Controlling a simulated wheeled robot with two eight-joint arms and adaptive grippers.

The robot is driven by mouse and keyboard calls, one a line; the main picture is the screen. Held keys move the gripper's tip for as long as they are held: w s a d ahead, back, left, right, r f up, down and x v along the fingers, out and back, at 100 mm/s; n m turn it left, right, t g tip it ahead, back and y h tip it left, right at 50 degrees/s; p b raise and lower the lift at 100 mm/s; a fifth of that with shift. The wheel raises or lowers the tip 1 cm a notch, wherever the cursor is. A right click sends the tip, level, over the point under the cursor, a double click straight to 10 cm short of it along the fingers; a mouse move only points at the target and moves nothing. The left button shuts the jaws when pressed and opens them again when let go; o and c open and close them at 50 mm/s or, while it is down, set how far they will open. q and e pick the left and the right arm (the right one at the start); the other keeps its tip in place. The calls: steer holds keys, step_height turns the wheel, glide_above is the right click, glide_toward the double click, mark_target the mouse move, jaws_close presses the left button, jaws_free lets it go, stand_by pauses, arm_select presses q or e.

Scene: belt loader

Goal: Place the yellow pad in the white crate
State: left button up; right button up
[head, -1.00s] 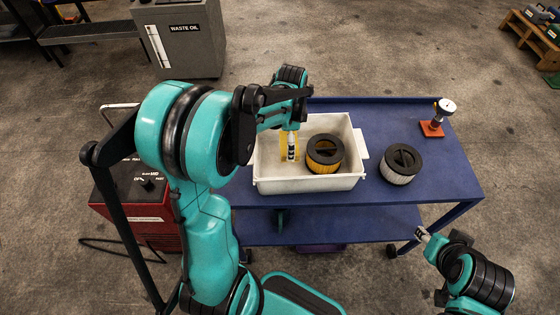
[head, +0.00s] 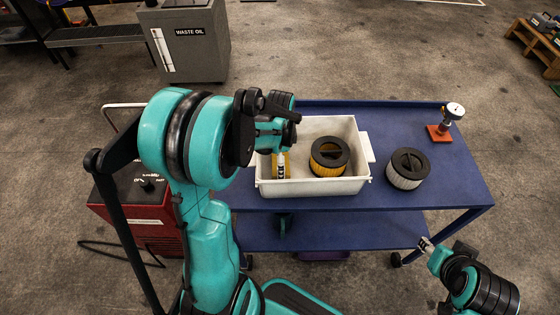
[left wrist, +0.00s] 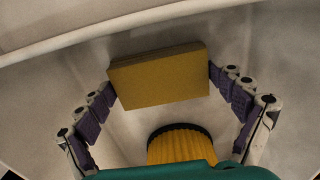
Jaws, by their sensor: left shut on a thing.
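The yellow pad (left wrist: 160,77) is a flat rectangular block, held between the fingers of my left gripper (left wrist: 160,80) in the left wrist view. In the head view the left gripper (head: 281,166) points down inside the left part of the white crate (head: 318,187), and a little of the pad (head: 273,166) shows beside the finger. Whether the pad touches the crate floor I cannot tell. The crate stands on the blue cart. My right gripper (head: 426,244) is off the cart's front right corner; its fingers are too small to judge.
A yellow filter with a black top (head: 329,157) sits in the crate, right of the pad. A white filter (head: 407,168) and a dial gauge on a red base (head: 440,131) stand on the blue cart (head: 440,185). A red machine (head: 140,215) is at left.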

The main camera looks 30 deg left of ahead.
arm_select(q)
steer(key=o, duration=0.8)
steer(key=shift+f, duration=0.1)
steer(key=shift+r+p, duration=0.35)
steer(key=shift+r, duration=0.1)
step_height(320, 180, up, 11)
steer(key=p, duration=0.4)
steer(key=s+d+r+n+t, duration=0.1)
steer(key=s+d+n+t, duration=0.1)
steer(key=s+d+n, duration=0.1)
steer(key=s+d+r+n+t, duration=0.2)
steer(key=s+d+n, duration=0.2)
steer(key=s+d+r+n+t, duration=0.2)
steer(key=s+d+n+t, duration=0.1)
steer(key=d+n, duration=0.1)
steer(key=shift+s+d+r, duration=0.1)
steer(key=shift+s+d, duration=0.05)
steer(key=shift+d, duration=0.2)
